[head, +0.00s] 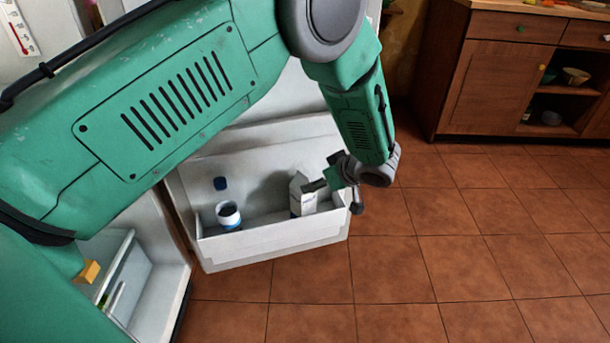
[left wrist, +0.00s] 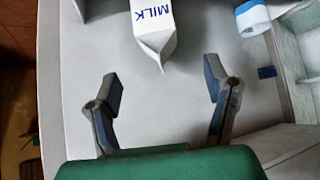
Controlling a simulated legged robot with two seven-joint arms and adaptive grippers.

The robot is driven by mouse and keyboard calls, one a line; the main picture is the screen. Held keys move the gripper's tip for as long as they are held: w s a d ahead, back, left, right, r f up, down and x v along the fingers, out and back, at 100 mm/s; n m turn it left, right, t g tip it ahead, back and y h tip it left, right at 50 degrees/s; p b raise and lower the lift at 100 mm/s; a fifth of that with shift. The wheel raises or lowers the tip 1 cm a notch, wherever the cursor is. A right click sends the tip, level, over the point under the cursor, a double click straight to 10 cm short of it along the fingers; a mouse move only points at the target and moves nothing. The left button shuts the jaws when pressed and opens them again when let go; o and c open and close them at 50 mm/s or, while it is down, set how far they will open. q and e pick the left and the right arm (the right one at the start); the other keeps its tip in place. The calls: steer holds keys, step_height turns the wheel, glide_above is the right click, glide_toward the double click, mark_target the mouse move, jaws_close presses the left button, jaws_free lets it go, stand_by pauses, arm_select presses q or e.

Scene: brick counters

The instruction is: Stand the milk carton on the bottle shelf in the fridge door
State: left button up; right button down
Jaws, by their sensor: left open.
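The white milk carton (head: 299,196) stands upright in the bottle shelf (head: 275,240) of the open fridge door, toward its right end. In the left wrist view the carton (left wrist: 152,22) shows its blue MILK lettering and gable top, pointing toward my gripper. My left gripper (head: 327,184) is beside the carton's upper part in the head view. In the left wrist view my left gripper (left wrist: 161,80) has its fingers spread wide with nothing between them, and the carton is beyond the fingertips, apart from them. The carton's base is hidden behind the shelf's front wall. My right gripper is not in view.
A white and blue container (head: 229,215) stands in the same shelf, left of the carton. A small blue piece (head: 220,183) is at the door's inner wall. The fridge interior (head: 150,275) is at lower left. A wooden cabinet (head: 490,75) stands right; the tiled floor between is clear.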

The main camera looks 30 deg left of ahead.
arm_select(q)
steer(key=s+d+f+m+g+h, duration=0.2)
steer(key=s+f+m+h, duration=0.2)
steer(key=s+f, duration=0.5)
steer(key=s+d+f+m+g+h, duration=0.3)
steer(key=s+f+m, duration=0.15)
steer(key=s, duration=0.95)
steer(key=s+a+m+t+h, duration=0.1)
steer(key=s+m, duration=0.5)
steer(key=s, duration=0.7)
steer(key=shift+s+a+r+t+h, duration=0.25)
steer(key=shift+s+a+t+h, duration=0.1)
steer(key=shift+a+t, duration=0.7)
steer(key=shift+m, duration=0.25)
